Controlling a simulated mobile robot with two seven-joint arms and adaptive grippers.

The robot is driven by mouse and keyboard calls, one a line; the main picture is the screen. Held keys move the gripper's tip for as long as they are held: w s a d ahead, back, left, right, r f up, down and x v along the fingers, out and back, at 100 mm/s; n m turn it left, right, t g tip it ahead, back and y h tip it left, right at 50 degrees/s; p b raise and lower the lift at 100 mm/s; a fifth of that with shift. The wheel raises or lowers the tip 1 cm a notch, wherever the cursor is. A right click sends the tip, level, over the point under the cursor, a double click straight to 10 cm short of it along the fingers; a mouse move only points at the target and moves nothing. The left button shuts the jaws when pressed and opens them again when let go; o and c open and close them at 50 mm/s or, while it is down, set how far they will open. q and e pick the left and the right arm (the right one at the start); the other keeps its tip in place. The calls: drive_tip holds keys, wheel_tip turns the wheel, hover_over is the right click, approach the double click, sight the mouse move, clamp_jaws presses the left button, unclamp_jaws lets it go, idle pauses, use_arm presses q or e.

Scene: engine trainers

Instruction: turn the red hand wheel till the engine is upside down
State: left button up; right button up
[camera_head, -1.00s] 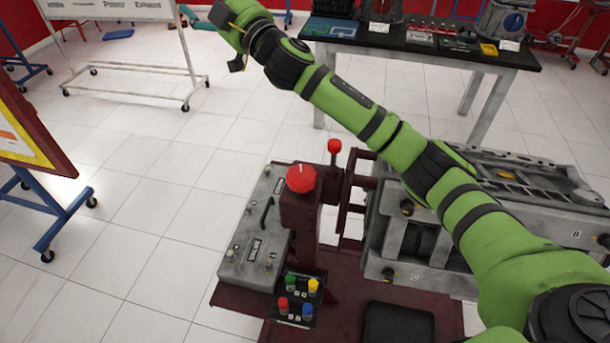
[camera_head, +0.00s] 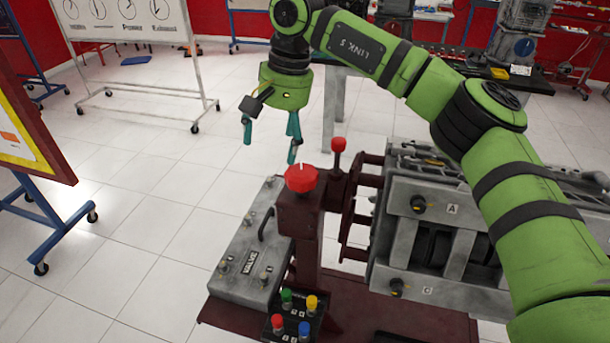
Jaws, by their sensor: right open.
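The red hand wheel (camera_head: 301,179) sits on top of a dark red post, left of the engine. The grey engine (camera_head: 455,258) is held in the dark red stand at the right, with labels A and C showing on its near side. My right arm crosses over the engine and hides part of it. My right gripper (camera_head: 270,138) hangs fingers down, open and empty, above and a little left of the wheel in the picture, apart from it. My left gripper is out of view.
A red-knobbed lever (camera_head: 338,146) stands just right of the wheel. A grey valve box (camera_head: 245,262) and a panel of coloured buttons (camera_head: 294,312) are on the stand's left. A whiteboard (camera_head: 128,20) and a workbench (camera_head: 510,82) stand behind.

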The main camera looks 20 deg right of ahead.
sight(301, 171)
drive_tip(key=d, duration=0.1)
drive_tip(key=d+n+h, duration=0.1)
drive_tip(key=d+h, duration=0.1)
drive_tip(key=d, duration=0.1)
drive_tip(key=shift+s+n, duration=0.3)
drive_tip(key=shift+d+f, duration=0.2)
drive_tip(key=shift+d, duration=0.05)
wheel_tip(301, 171, down, 7)
drive_tip(key=shift+a+r+p, duration=0.1)
drive_tip(key=shift+r+p, duration=0.1)
drive_tip(key=shift+p, duration=0.6)
drive_tip(key=shift+s, duration=0.1)
drive_tip(key=c, duration=1.1)
